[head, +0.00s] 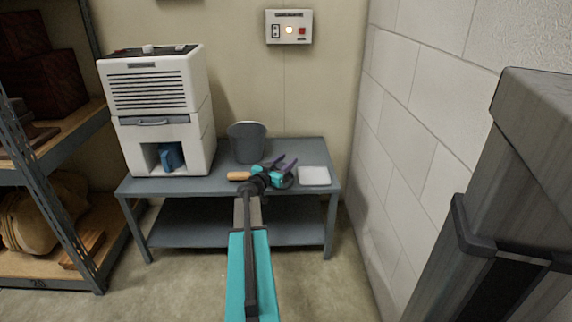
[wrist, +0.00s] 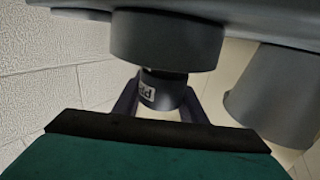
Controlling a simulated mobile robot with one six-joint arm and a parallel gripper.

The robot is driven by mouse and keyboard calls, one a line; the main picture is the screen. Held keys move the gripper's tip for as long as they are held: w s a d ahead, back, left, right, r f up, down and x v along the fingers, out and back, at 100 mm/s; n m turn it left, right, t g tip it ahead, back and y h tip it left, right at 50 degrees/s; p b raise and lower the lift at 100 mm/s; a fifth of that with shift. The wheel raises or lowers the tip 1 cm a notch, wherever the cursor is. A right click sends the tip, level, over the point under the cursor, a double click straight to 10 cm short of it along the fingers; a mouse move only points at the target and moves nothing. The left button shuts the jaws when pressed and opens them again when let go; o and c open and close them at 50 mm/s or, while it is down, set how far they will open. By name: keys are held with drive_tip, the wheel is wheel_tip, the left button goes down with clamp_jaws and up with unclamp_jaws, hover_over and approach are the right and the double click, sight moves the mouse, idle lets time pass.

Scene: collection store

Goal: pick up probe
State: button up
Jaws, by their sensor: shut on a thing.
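In the wrist view my gripper (wrist: 160,100) has a finger on each side of a dark grey cylinder with a white label, the probe (wrist: 168,90). The gripper is shut on it. The label's letters are only partly readable. A wider dark cylinder (wrist: 167,40) adjoins the probe; I cannot tell whether they are one piece. In the head view my gripper and wrist largely hide the probe.
The grey table (head: 218,184) holds a white louvred appliance (head: 158,95), a grey bucket (head: 247,143), a brown handle-like piece (head: 239,176) and a flat white item (head: 314,176). The bucket also shows in the wrist view (wrist: 275,95). A block wall (head: 410,130) stands close at right, shelving (head: 85,170) at left.

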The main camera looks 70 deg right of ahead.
wheel_tip(320, 180, up, 24)
drive_tip(key=p, duration=1)
drive_tip(key=shift+r, duration=0.1)
